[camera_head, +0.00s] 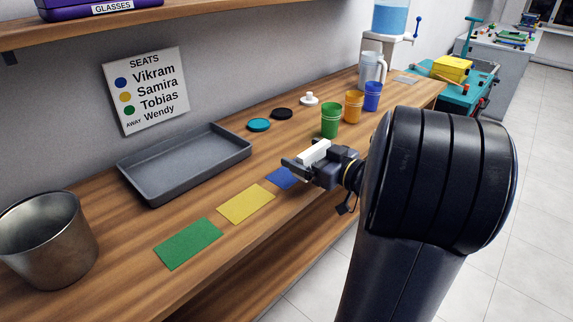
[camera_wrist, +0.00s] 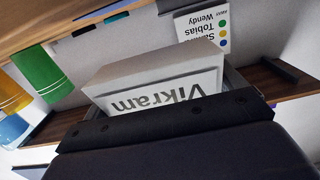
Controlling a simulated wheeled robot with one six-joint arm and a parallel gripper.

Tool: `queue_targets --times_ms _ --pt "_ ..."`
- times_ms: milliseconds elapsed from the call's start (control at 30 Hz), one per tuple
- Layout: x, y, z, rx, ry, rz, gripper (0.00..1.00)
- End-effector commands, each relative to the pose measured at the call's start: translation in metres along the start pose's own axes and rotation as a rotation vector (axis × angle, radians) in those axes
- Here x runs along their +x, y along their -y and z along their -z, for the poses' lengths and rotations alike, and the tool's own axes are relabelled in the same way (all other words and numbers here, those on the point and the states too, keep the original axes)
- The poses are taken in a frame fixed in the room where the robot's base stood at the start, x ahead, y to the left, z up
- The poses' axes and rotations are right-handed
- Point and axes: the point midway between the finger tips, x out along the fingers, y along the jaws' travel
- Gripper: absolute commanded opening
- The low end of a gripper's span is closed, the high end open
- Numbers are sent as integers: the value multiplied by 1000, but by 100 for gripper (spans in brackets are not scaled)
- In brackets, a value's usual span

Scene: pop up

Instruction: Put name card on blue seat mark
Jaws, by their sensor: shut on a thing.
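My gripper (camera_head: 308,163) is shut on a white name card (camera_head: 315,151). In the wrist view the name card (camera_wrist: 160,83) reads "Vikram", upside down, and sits between the fingers. The blue seat mark (camera_head: 284,178) lies flat on the wooden counter, partly hidden behind my gripper in the head view. The card is above or just beside the mark; its exact height cannot be told. The seats sign (camera_head: 147,91) on the wall lists Vikram with a blue dot, and part of it shows in the wrist view (camera_wrist: 206,27).
A yellow mark (camera_head: 246,204) and a green mark (camera_head: 188,243) lie left of the blue one. A grey tray (camera_head: 187,192) stands behind them and a metal bin (camera_head: 47,240) at far left. Green (camera_head: 330,120), orange (camera_head: 354,106) and blue (camera_head: 373,97) cups stand right.

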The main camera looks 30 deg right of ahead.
Motion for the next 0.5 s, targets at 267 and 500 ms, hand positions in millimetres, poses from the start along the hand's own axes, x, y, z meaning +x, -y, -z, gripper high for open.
queue_targets --times_ms 267,500 --pt "31 0 -15 0 0 1 69" --pt "62 1 -34 2 1 2 69"
